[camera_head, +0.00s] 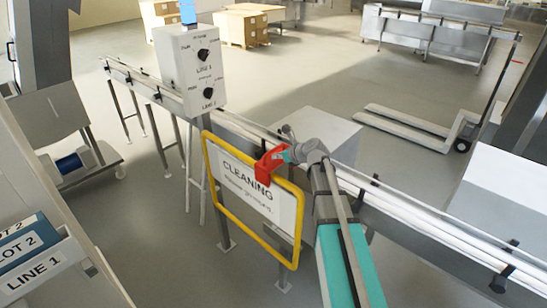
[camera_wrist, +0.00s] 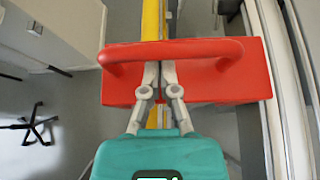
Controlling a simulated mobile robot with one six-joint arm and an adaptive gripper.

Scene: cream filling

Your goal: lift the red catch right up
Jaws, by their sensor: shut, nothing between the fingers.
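The red catch (camera_head: 270,165) sits on the top bar of the yellow frame (camera_head: 216,188) that carries the "CLEANING" sign (camera_head: 251,187). In the wrist view the catch is a red block (camera_wrist: 247,87) with a raised red handle bar (camera_wrist: 190,48) across it. My gripper (camera_wrist: 159,68) is shut and empty. Its fingertips are at the handle bar, over the red block, and appear to reach under the bar; whether they touch it I cannot tell. In the head view my gripper (camera_head: 284,154) is at the catch from the right, its fingertips partly hidden.
A conveyor rail (camera_head: 390,190) runs behind the frame. A control box with two knobs (camera_head: 190,70) stands left of it. Labelled binders (camera_head: 32,255) are at the lower left. A pallet jack (camera_head: 415,128) and boxes (camera_head: 243,28) stand on the floor beyond.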

